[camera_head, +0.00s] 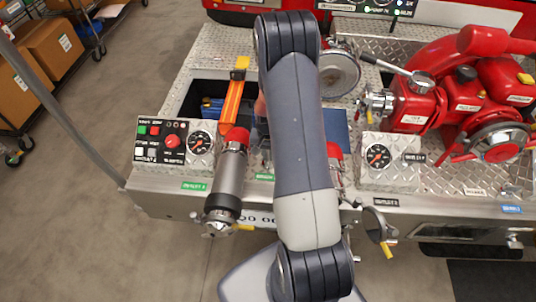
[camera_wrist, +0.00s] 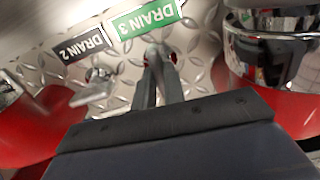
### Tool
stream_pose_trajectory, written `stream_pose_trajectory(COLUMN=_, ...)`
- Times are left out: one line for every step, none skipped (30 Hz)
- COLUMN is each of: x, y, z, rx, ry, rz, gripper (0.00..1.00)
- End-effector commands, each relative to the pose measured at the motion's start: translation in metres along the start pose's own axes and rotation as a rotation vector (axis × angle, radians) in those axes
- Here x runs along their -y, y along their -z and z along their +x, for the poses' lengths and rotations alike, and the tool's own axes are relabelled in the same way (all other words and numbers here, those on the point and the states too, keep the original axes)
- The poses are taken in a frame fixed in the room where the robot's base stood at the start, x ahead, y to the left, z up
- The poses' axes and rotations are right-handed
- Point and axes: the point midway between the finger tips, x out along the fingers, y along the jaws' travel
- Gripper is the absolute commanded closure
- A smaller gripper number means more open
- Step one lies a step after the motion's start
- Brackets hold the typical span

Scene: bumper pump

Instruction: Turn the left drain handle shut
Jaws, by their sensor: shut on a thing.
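In the wrist view, my gripper (camera_wrist: 160,58) reaches the patterned metal panel just below the green DRAIN 3 label (camera_wrist: 145,18). Its two narrow fingers come together on a small drain handle there. The fingers hide most of that handle, so its angle cannot be told. To its left, a second silver drain handle (camera_wrist: 93,92) sits below the black DRAIN 2 label (camera_wrist: 86,43), apart from the fingers. In the head view, my arm covers the gripper and the drain handles.
In the wrist view, a chrome fitting (camera_wrist: 275,50) with a red part stands close right of my fingers; another red part (camera_wrist: 35,130) is at left. In the head view, a grey nozzle (camera_head: 228,180), a pressure gauge (camera_head: 378,155) and a red pump (camera_head: 470,90) surround my arm.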

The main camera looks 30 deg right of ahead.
Motion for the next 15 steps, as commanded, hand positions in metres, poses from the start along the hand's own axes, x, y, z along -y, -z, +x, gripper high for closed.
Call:
stream_pose_trajectory(x=0.0, y=0.0, z=0.0023, rx=0.0, ry=0.0, rz=0.02, gripper=1.0)
stream_pose_trajectory(x=0.0, y=0.0, z=0.0026, rx=0.0, ry=0.0, rz=0.036, gripper=1.0)
stream_pose_trajectory(x=0.0, y=0.0002, z=0.0029, rx=-0.001, ry=0.0, rz=0.059, gripper=1.0)
stream_pose_trajectory(x=0.0001, y=0.0004, z=0.003, rx=-0.001, ry=0.001, rz=0.078, gripper=1.0)
stream_pose_trajectory(x=0.0002, y=0.0005, z=0.0032, rx=-0.002, ry=0.001, rz=0.099, gripper=1.0)
stream_pose_trajectory(x=0.0001, y=0.0005, z=0.0037, rx=-0.002, ry=0.001, rz=0.129, gripper=1.0)
stream_pose_trajectory(x=0.0001, y=0.0004, z=0.0039, rx=-0.001, ry=0.001, rz=0.153, gripper=1.0)
stream_pose_trajectory(x=0.0001, y=0.0004, z=0.004, rx=-0.001, ry=0.001, rz=0.179, gripper=1.0)
stream_pose_trajectory(x=0.0002, y=0.0007, z=0.0039, rx=-0.002, ry=0.001, rz=0.214, gripper=1.0)
stream_pose_trajectory(x=0.0002, y=0.0008, z=0.004, rx=-0.003, ry=0.002, rz=0.242, gripper=1.0)
stream_pose_trajectory(x=0.0002, y=0.0007, z=0.0042, rx=-0.002, ry=0.001, rz=0.27, gripper=1.0)
stream_pose_trajectory(x=0.0002, y=0.0006, z=0.0041, rx=-0.002, ry=0.001, rz=0.308, gripper=1.0)
stream_pose_trajectory(x=0.0002, y=0.0007, z=0.0039, rx=-0.002, ry=0.001, rz=0.337, gripper=1.0)
stream_pose_trajectory(x=0.0002, y=0.0008, z=0.0038, rx=-0.003, ry=0.002, rz=0.366, gripper=1.0)
stream_pose_trajectory(x=0.0002, y=0.0008, z=0.0038, rx=-0.003, ry=0.002, rz=0.403, gripper=1.0)
